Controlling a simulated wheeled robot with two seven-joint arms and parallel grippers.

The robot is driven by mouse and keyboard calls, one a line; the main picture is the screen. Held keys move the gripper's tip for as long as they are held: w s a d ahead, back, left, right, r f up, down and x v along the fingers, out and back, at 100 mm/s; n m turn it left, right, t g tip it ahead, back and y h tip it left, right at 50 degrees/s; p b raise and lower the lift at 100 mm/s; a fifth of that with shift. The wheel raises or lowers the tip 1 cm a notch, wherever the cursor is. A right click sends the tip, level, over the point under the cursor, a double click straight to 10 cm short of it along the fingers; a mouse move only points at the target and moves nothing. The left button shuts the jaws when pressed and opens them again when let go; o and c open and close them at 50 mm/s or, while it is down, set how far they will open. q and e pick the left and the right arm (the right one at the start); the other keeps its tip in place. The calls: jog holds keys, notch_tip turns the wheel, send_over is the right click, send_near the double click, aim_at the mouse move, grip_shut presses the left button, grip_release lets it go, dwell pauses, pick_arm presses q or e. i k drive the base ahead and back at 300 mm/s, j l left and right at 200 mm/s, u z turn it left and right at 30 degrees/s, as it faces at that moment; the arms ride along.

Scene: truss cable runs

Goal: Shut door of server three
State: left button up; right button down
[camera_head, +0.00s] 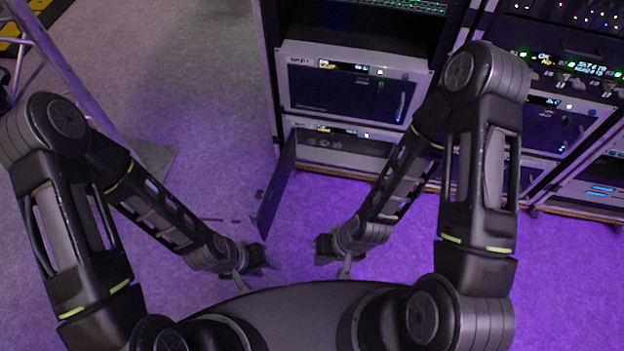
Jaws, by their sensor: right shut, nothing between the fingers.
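The lowest server (345,147) in the left rack has its dark door (276,190) open. The door is hinged at the server's left side and swings out toward me over the purple floor. No readable number shows on this server. My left gripper (266,262) is low, in front of the door's near end and a little apart from it in the picture; its fingers are too small and dark to tell open from shut. My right gripper (322,248) is shut and empty, to the right of the door and in front of the rack. My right forearm hides part of the server's right side.
Above it, another server (335,88) has its door closed. A second rack (560,110) stands to the right, partly hidden by my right arm. A metal truss (62,62) with a foot plate stands at the left. The floor (205,85) between truss and rack is clear.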

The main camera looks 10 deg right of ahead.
aim_at(264, 217)
jog(key=i+j+z, duration=0.1)
jog(key=j+z, duration=0.65)
jog(key=z, duration=0.2)
jog(key=j+z, duration=0.45)
jog(key=j, duration=0.4)
jog(key=k+j+z, duration=0.15)
jog(key=j, duration=0.65)
jog(key=k+j+z, duration=0.1)
jog(key=j, duration=0.3)
jog(key=k, duration=1.25)
jog(key=u, duration=1.6)
jog(key=i+l, duration=0.1)
jog(key=l, duration=0.95)
jog(key=i+l, duration=0.15)
jog(key=l, duration=0.35)
